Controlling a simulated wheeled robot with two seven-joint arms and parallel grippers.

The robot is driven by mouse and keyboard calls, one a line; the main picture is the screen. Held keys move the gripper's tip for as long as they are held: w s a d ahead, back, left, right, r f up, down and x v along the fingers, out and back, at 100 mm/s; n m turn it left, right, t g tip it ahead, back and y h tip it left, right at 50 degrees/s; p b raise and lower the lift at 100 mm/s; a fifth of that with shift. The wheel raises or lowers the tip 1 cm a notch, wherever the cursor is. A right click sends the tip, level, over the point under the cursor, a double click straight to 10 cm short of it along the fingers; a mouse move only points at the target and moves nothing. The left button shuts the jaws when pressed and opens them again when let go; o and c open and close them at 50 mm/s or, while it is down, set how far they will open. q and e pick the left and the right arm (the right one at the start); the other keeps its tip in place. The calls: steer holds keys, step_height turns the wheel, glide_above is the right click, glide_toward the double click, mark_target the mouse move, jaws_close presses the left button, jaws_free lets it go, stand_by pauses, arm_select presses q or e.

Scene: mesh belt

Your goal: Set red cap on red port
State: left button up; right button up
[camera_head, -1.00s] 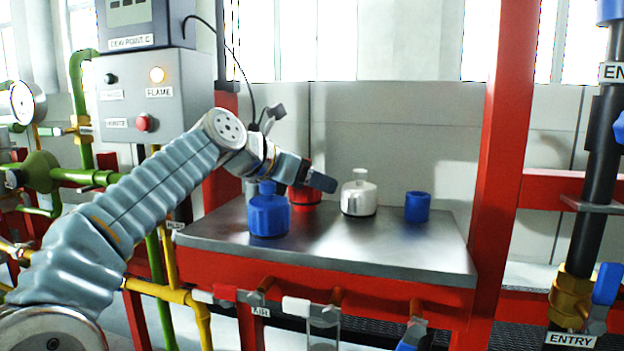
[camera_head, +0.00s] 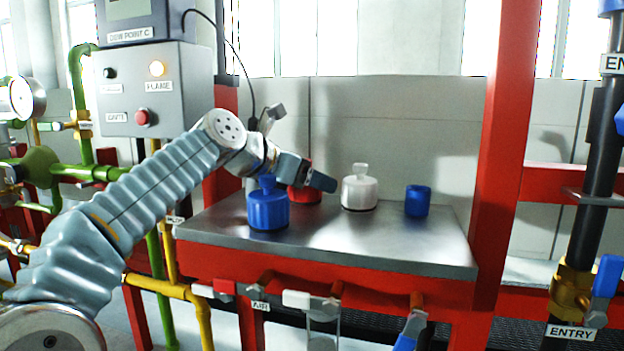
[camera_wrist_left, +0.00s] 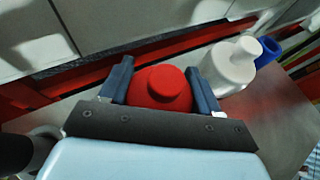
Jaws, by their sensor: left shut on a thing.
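A red cap (camera_wrist_left: 160,86) with a round knob on top sits between the two fingers of my left gripper (camera_wrist_left: 160,82) in the left wrist view. The fingers are shut on its sides. In the head view, my left gripper (camera_head: 314,180) is over the back left of the steel table, and red (camera_head: 303,196) shows below and behind its finger. The finger covers much of it. What is under the cap is hidden, so I cannot tell a separate red port or whether the cap touches one. My right gripper is not in view.
A knobbed blue piece (camera_head: 268,211) stands front left on the steel table (camera_head: 350,245). A knobbed white piece (camera_head: 359,190) is right of the gripper, and a short blue cylinder (camera_head: 417,201) farther right. A red post (camera_head: 497,150) bounds the right side; the table's front middle is clear.

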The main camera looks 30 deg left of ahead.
arm_select(q)
steer(key=shift+f, duration=0.15)
steer(key=o, duration=0.8)
steer(key=shift+p+v, duration=0.45)
steer(key=shift+v, duration=2.1)
steer(key=shift+p+v, duration=0.75)
steer(key=shift+v, duration=2.25)
